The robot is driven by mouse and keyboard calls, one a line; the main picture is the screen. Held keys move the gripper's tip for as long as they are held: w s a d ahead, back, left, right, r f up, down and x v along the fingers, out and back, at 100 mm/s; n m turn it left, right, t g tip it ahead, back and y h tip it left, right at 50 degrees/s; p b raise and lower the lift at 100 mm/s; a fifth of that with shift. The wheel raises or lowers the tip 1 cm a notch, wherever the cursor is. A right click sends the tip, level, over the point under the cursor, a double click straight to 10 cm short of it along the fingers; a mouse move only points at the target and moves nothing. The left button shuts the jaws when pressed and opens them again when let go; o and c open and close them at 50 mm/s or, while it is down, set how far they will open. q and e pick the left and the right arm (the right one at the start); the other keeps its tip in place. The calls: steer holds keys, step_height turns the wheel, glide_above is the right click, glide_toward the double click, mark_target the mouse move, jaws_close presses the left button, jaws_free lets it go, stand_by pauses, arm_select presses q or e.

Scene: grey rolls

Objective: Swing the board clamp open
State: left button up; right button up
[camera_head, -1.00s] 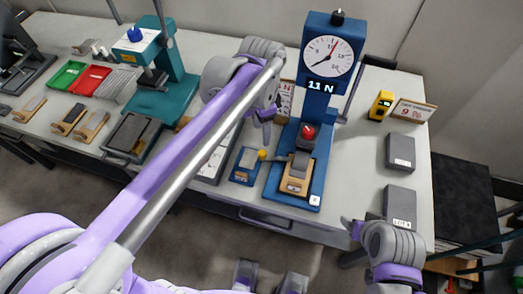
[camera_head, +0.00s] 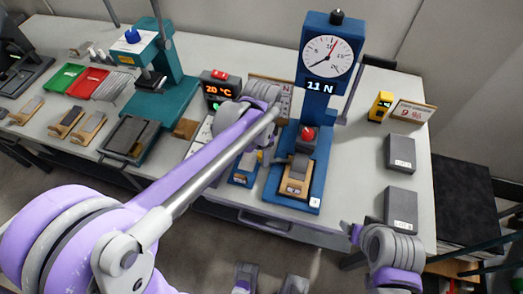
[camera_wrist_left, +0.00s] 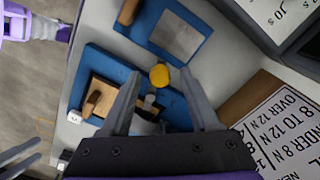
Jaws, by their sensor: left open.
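The board clamp shows as a yellow knob (camera_head: 262,157) on a short grey post, at the left side of the press's blue base (camera_head: 317,188). In the left wrist view the yellow knob (camera_wrist_left: 159,75) appears between my open left fingers (camera_wrist_left: 161,74); I cannot tell whether they touch it. A wooden board (camera_head: 295,187) with a grey roll (camera_head: 300,166) sits on the base under the red-topped plunger (camera_head: 308,133). My left gripper (camera_head: 268,150) partly hides the clamp in the head view. My right gripper (camera_head: 350,230) hangs at the table's front right edge, away from the clamp.
The press column with its dial (camera_head: 328,57) rises behind the base. A small blue fixture (camera_head: 243,170) stands close on the left. A temperature unit (camera_head: 220,88) and a force card (camera_wrist_left: 275,125) are behind. Grey blocks (camera_head: 400,153) lie right; table between is clear.

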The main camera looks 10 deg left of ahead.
arm_select(q)
jaws_close()
steer(key=shift+s+n, duration=0.1)
steer(key=shift+n, duration=0.2)
steer(key=n, duration=0.1)
steer(key=s+n, duration=0.1)
steer(key=n, duration=0.1)
steer(key=shift+s+d+n, duration=0.2)
steer(key=shift+d+n, duration=0.1)
steer(key=shift+d, duration=0.05)
steer(key=n, duration=0.1)
steer(key=s+d+n, duration=0.1)
steer(key=n, duration=0.1)
steer(key=shift+s+d+n, duration=0.1)
steer(key=shift+s+n, duration=0.05)
steer(key=shift+n, duration=0.15)
steer(key=n, duration=0.1)
steer(key=d+n, duration=0.1)
steer(key=n, duration=0.1)
steer(key=shift+s+d+n, duration=0.2)
steer(key=shift+s+n, duration=0.1)
steer(key=shift+s, duration=0.1)
steer(key=shift+s+d+n, duration=0.1)
steer(key=shift+d+n, duration=0.3)
steer(key=shift+n, duration=0.55)
steer(key=shift+s+d+n, duration=0.1)
steer(key=shift+d+n, duration=0.3)
steer(key=shift+n, duration=0.55)
